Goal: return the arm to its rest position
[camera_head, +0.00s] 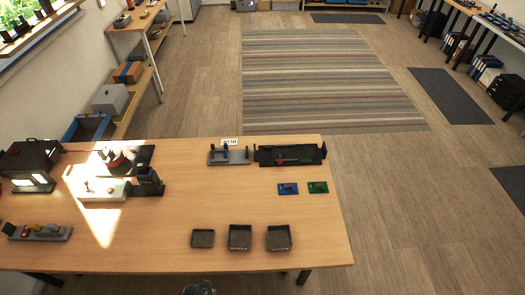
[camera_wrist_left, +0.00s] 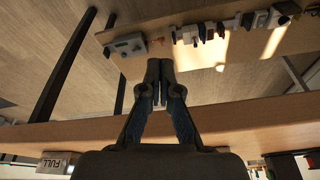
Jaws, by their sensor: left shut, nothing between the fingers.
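My left gripper (camera_wrist_left: 158,72) shows in the left wrist view, its two dark fingers together and nothing between them. The fingers point toward a wooden surface with a light wooden edge (camera_wrist_left: 240,116) running across the picture. I cannot tell the exact gap to that edge. In the head view, a small dark part of my own body shows at the bottom edge, and no gripper can be made out there. My right gripper is in neither view.
The wooden table (camera_head: 150,255) holds three dark trays (camera_head: 240,238), a blue board (camera_head: 288,189), a green board (camera_head: 318,187), a black fixture (camera_head: 290,155) and a white device (camera_head: 103,190). Its front middle is bare. A striped rug (camera_head: 320,80) lies beyond on the floor.

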